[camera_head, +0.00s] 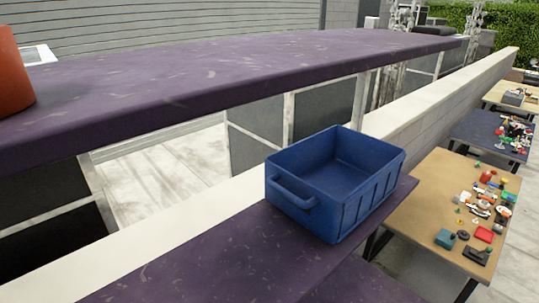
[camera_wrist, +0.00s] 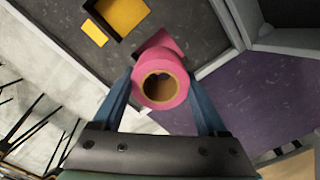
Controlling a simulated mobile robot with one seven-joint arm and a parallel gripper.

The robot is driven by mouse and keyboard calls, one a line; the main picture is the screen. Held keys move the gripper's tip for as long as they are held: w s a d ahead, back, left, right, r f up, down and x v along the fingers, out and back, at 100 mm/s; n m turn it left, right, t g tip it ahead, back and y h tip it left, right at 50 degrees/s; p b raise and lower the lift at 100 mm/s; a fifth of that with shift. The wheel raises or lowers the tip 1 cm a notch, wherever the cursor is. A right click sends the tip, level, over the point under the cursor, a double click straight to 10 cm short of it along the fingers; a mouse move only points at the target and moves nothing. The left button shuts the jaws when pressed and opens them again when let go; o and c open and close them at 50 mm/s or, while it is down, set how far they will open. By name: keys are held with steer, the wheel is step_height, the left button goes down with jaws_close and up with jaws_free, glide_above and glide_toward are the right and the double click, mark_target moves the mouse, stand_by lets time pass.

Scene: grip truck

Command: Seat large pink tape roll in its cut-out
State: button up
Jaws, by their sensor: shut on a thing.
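My gripper (camera_wrist: 160,76) shows in the wrist view, its two blue fingers shut on the large pink tape roll (camera_wrist: 160,62). The roll's open end with its brown core faces the camera. Beyond it is a dark grey foam-like panel (camera_wrist: 62,22) with a yellow-floored cut-out (camera_wrist: 124,12) and a small yellow patch (camera_wrist: 94,33). A pink patch (camera_wrist: 155,38) lies just past the roll, partly hidden by it; I cannot tell whether it is a cut-out floor. The roll appears apart from the panel. Neither my gripper nor the roll shows in the head view.
A blue bin (camera_head: 374,196) stands on the lower purple shelf (camera_head: 180,262) in the head view. An upper purple shelf (camera_head: 230,68) crosses above, with an orange-red cylinder (camera_head: 12,80) at its left end. Tables with small items (camera_head: 432,190) stand at right.

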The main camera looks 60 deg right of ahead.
steer(key=shift+f+b, duration=2.2)
steer(key=shift+b, duration=0.05)
steer(key=shift+f, duration=0.5)
steer(key=o, duration=1.4)
steer(key=shift+c, duration=0.2)
step_height(320, 180, up, 13)
steer(key=shift+b, duration=0.4)
